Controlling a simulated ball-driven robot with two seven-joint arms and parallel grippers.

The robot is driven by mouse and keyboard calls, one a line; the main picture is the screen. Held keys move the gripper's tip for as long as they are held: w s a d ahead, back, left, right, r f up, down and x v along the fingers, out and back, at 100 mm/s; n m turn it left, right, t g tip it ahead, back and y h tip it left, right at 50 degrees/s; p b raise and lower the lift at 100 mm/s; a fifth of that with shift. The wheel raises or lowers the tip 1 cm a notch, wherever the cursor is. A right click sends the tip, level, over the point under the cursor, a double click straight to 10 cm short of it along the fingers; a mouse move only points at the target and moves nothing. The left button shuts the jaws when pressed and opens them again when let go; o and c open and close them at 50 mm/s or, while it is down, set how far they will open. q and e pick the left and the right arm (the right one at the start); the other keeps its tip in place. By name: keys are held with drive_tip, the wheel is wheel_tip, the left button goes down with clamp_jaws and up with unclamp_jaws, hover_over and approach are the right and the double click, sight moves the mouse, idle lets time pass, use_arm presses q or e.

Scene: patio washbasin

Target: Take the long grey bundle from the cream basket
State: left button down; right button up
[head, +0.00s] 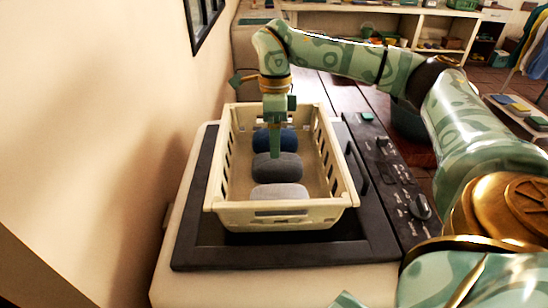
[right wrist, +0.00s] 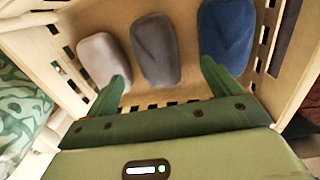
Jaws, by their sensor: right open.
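The cream basket (head: 335,160) holds three rounded bundles in a row. The middle one is a dark grey bundle (head: 283,170), also in the right wrist view (right wrist: 156,48). A light grey bundle (head: 279,193) lies at the near end, and it shows at left in the right wrist view (right wrist: 101,58). My right gripper (head: 275,152) reaches down into the basket from above, over the dark grey bundle. In the right wrist view its fingers (right wrist: 163,80) are open and spread to either side of that bundle's end, with nothing held. My left gripper is out of view.
A blue bundle (head: 262,140) lies at the basket's far end. The basket stands on a black-topped appliance (head: 200,240) with a knob panel (head: 400,190) at right. A wall (head: 90,130) stands close at left. The slatted basket walls surround my fingers.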

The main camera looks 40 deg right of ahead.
sight(274, 161)
drive_tip(key=f, duration=0.2)
drive_tip(key=f+b, duration=0.1)
drive_tip(key=f, duration=0.2)
drive_tip(key=a+f+b, duration=0.1)
drive_tip(key=f, duration=0.1)
drive_tip(key=shift+s+f, duration=0.3)
drive_tip(key=shift+s, duration=0.05)
drive_tip(key=shift+r, duration=0.15)
drive_tip(key=shift+c, duration=0.3)
drive_tip(key=c, duration=1.3)
drive_tip(key=shift+r, duration=0.1)
